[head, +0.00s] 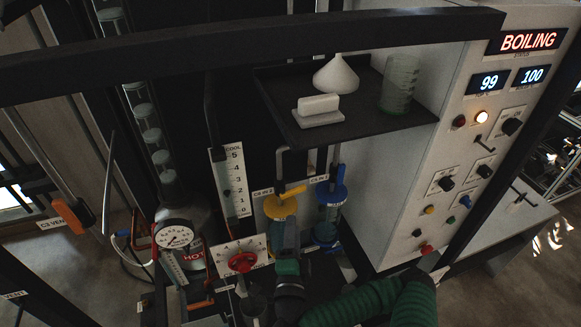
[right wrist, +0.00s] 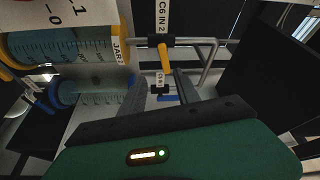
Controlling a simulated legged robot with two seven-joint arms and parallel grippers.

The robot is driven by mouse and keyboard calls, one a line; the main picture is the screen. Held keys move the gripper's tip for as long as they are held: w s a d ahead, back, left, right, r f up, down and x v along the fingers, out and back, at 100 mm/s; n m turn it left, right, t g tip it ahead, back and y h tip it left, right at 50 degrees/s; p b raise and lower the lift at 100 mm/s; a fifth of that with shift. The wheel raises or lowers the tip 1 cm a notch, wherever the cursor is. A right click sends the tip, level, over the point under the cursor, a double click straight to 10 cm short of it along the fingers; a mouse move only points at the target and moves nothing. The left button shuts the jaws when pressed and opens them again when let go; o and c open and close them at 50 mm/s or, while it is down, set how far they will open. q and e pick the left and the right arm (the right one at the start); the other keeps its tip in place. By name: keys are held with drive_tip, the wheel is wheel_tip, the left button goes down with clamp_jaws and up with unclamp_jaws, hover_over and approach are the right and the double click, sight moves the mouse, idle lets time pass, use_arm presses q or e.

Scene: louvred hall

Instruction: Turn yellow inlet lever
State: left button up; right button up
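The yellow inlet lever (head: 293,191) sticks out to the right from a valve above the yellow-lidded jar (head: 280,207) in the head view. In the right wrist view the yellow lever (right wrist: 165,61) hangs from a black valve body beside the label "C6 IN 2". My right gripper (head: 290,226) is below the lever and in front of the yellow jar. In the right wrist view its two grey fingers (right wrist: 161,80) stand apart with nothing held, and the lever is just beyond their tips. I cannot tell whether they touch it. My left gripper is not in view.
A blue-lidded jar (head: 330,195) with a blue lever (right wrist: 169,98) stands to the right. A dark shelf (head: 405,122) is above.

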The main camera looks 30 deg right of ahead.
sight(298, 187)
drive_tip(key=p+x, duration=0.1)
drive_tip(key=x, duration=0.4)
drive_tip(key=r+p+x, duration=0.1)
drive_tip(key=p+x, duration=0.1)
drive_tip(key=x, duration=0.3)
drive_tip(key=d+p+x, duration=0.1)
drive_tip(key=p+x, duration=0.1)
drive_tip(key=x, duration=0.3)
drive_tip(key=shift+s+r, duration=0.15)
drive_tip(key=shift+s, duration=0.1)
drive_tip(key=shift+a, duration=0.1)
drive_tip(key=shift+w+a, duration=0.1)
drive_tip(key=shift+w, duration=0.1)
drive_tip(key=c, duration=0.5)
drive_tip(key=shift+c, duration=1.3)
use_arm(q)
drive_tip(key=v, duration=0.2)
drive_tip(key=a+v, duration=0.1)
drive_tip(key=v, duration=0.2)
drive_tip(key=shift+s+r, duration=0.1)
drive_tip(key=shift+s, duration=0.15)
use_arm(e)
clamp_jaws()
